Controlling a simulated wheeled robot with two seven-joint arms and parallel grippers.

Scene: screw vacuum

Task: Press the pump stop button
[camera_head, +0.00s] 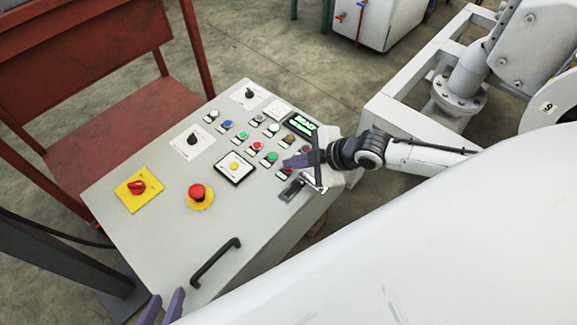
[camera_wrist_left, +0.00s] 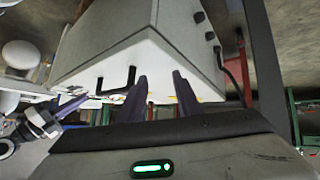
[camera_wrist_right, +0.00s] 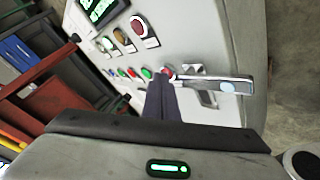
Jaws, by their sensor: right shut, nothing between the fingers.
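The control panel (camera_head: 150,165) is a sloped grey console with several small coloured push buttons, their labels too small to read. My right gripper (camera_head: 290,162) is shut and empty, with its fingertips at the right end of the button rows. In the right wrist view its joined fingertips (camera_wrist_right: 163,80) are just by a red button (camera_wrist_right: 168,71), partly covering it; I cannot tell whether they touch. A green button (camera_wrist_right: 147,72) is beside it. My left gripper (camera_head: 161,308) is open and empty, below the panel's front edge. It also shows in the left wrist view (camera_wrist_left: 160,82).
A silver latch handle (camera_wrist_right: 215,84) lies close to the right fingertips. A red mushroom emergency stop (camera_head: 197,191), a red rotary switch (camera_head: 137,187) and a black handle (camera_head: 215,262) are on the panel's left and front. A red metal frame (camera_head: 100,120) stands behind.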

